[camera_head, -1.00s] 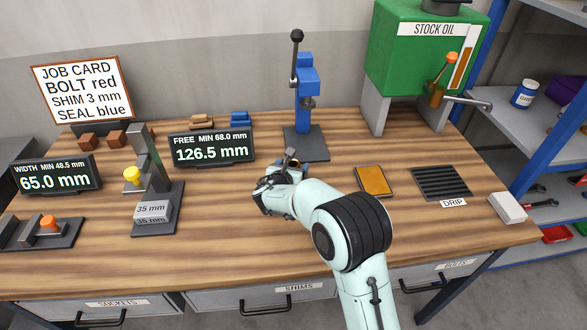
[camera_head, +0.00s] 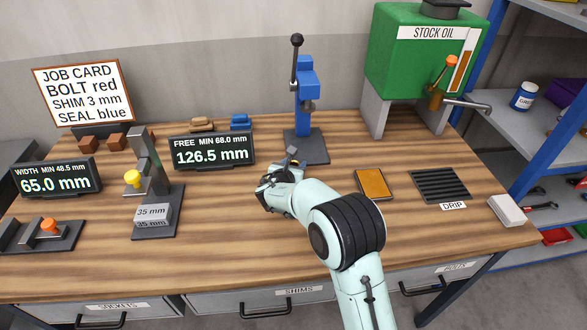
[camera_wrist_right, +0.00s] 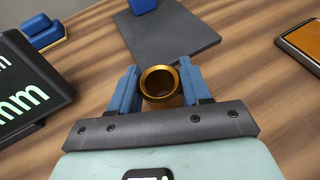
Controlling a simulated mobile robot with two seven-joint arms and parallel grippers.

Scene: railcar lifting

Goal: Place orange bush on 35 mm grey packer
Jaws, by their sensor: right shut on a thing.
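My right gripper (camera_head: 289,160) is near the middle of the bench, in front of the blue press. In the right wrist view its two blue fingers (camera_wrist_right: 159,76) are shut on an orange-bronze bush (camera_wrist_right: 161,98), a hollow ring with its open end facing the camera. The arm hides the bush in the head view. The grey packer (camera_head: 153,213), marked 35 mm, lies on the dark base of the gauge stand (camera_head: 173,192), left of my right gripper and apart from it. My left gripper is not in view.
The blue press (camera_head: 306,88) stands behind the gripper. The gauge stand's upright and yellow knob (camera_head: 132,177) rise behind the packer. The 126.5 mm display (camera_head: 212,151) stands behind and right of it. Bare bench lies between gripper and packer. An orange pad (camera_head: 374,184) is to the right.

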